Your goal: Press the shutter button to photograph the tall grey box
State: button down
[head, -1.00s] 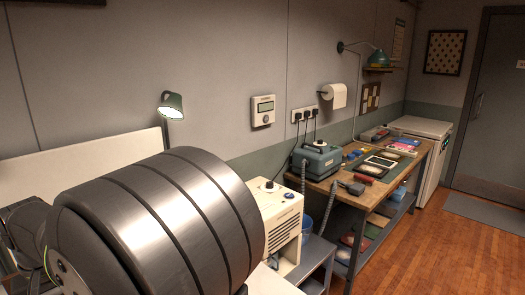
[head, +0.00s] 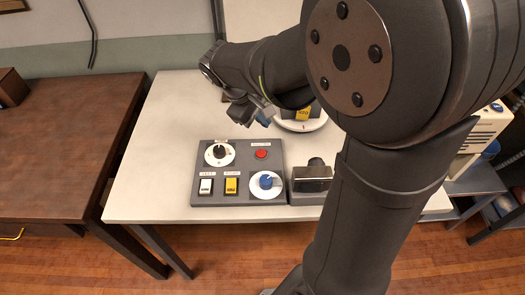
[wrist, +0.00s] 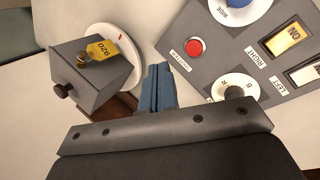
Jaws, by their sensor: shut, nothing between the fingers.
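The red button (head: 261,154), which I take for the shutter button, sits at the top right of the grey control panel (head: 236,198). It also shows in the wrist view (wrist: 195,47); its small label is hard to read. My gripper (head: 264,119) is above the table, behind the panel. In the wrist view its blue fingers (wrist: 158,88) are shut and empty, apart in the picture from the button. A dark grey box (wrist: 90,78) with a yellow "920" tag stands on a white turntable (wrist: 120,42). My arm partly hides it in the head view; I cannot judge its height.
The panel also carries a black knob (head: 219,151), a blue knob (head: 266,181), a white switch (head: 206,186) and a yellow switch (head: 231,186). A dark camera-like device (head: 311,179) stands right of the panel. The white table (head: 160,150) is clear on its left.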

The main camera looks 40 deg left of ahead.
aim_at(259, 154)
jog(key=n, duration=0.2)
jog(key=f+n+t, duration=0.1)
jog(key=n, duration=0.1)
jog(key=a+n+t, duration=0.1)
jog(key=n, duration=0.1)
jog(key=shift+s+f+y, duration=0.25)
jog(key=shift+s+y, duration=0.05)
jog(key=shift+s, duration=0.05)
jog(key=shift+f, duration=4.4)
jog(key=shift+f, duration=0.4)
jog(key=shift+f, duration=0.45)
jog(key=shift+r, duration=0.85)
